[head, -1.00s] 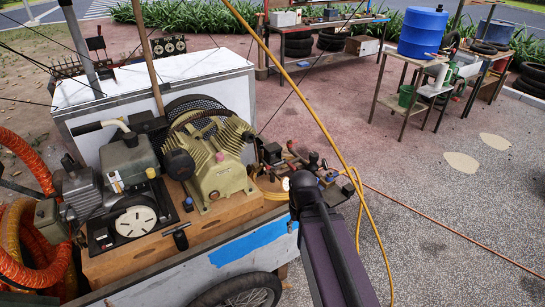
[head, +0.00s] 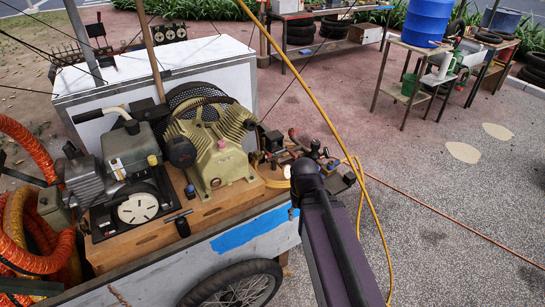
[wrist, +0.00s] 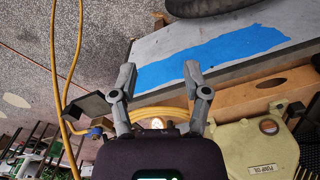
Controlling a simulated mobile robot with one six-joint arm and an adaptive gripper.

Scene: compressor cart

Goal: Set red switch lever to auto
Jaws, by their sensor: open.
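My gripper (wrist: 158,72) is open, with its two grey fingers apart and nothing between them in the wrist view. In the head view my dark arm reaches up to the cart's right end and hides the gripper's fingers. The fittings group (head: 285,150), with dark blocks, knobs and hoses, is on the cart beside the compressor. A small red part (head: 292,131) shows there; I cannot tell whether it is the switch lever or how it is set. In the wrist view a dark boxy part (wrist: 90,104) and a yellow hose coil (wrist: 158,113) lie beyond the fingers.
The olive compressor (head: 215,155) stands on a wooden base on the cart. Blue tape (head: 250,230) marks the cart's side above a wheel (head: 240,287). A yellow hose (head: 340,135) hangs near my arm.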

